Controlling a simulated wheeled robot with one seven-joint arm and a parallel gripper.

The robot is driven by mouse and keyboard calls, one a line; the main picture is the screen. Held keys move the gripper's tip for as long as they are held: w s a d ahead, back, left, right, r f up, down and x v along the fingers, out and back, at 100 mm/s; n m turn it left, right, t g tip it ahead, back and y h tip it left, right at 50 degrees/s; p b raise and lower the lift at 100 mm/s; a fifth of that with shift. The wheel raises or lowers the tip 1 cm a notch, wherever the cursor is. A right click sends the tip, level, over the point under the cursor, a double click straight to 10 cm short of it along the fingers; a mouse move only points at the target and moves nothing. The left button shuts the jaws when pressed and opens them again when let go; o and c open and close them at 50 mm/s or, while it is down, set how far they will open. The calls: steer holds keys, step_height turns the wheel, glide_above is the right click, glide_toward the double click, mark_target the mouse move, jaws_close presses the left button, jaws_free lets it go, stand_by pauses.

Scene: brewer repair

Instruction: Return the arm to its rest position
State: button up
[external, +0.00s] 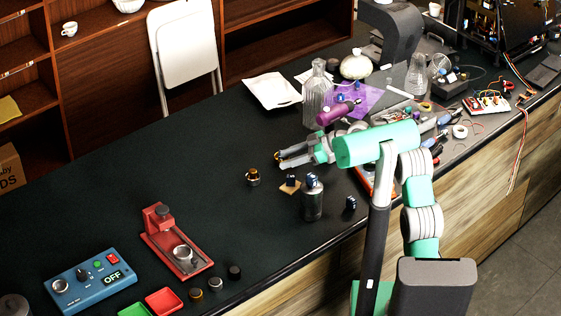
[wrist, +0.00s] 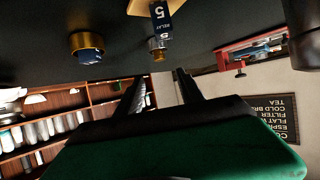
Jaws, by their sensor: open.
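My green-and-white arm reaches over the dark counter (external: 110,190) from the right in the external view. My gripper (external: 278,158) points left above the counter, its two fingers apart with nothing between them. In the wrist view the fingers of my gripper (wrist: 158,85) are spread and empty. A brass ring with a blue part in it (wrist: 88,45) and a blue piece marked 5 RELAY (wrist: 161,15) lie beyond the fingers. Whether the arm is in its rest pose, I cannot tell.
A silver canister (external: 312,203) and a small wooden piece (external: 290,186) stand near the arm. A red press (external: 170,240) and blue OFF box (external: 90,280) are front left. Bottles, tools and a purple item (external: 333,113) crowd the back right. The left middle counter is clear.

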steer(key=shift+d+r, duration=0.15)
steer(key=shift+d, duration=0.05)
